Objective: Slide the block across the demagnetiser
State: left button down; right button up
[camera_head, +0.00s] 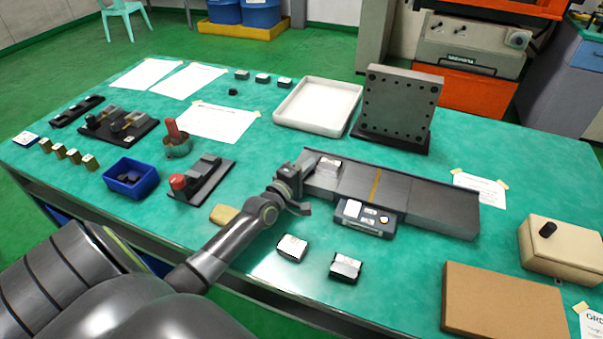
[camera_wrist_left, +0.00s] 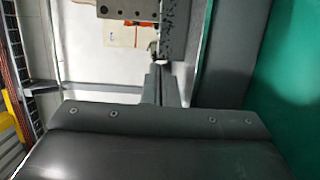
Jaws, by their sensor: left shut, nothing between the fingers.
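The demagnetiser (camera_head: 406,193) is a long dark grey bed with a yellow-brown line across it and a small control box (camera_head: 366,219) at its front edge. A small block with a light top (camera_head: 328,168) sits on the bed's left end. My left gripper (camera_head: 305,165) is at that left end, just left of the block; I cannot tell whether it touches it. Its fingers are shut with nothing between them, and they show in the left wrist view (camera_wrist_left: 160,80). Two similar dark blocks with light tops, one at left (camera_head: 292,248) and one at right (camera_head: 345,266), lie on the table in front.
A drilled steel plate (camera_head: 399,105) stands upright behind the bed, beside a white tray (camera_head: 317,104). A brown board (camera_head: 505,303) and a beige box (camera_head: 562,249) lie at right. A red-knobbed fixture (camera_head: 203,180) and blue bin (camera_head: 131,179) are at left.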

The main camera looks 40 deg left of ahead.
aim_at(321, 170)
pick_arm(q)
jog(key=shift+w+d+r, duration=0.1)
jog(key=shift+d, duration=0.05)
jog(key=d, duration=0.1)
jog(key=d+p, duration=0.1)
jog(key=shift+w+d, duration=0.3)
jog(key=shift+d, duration=0.25)
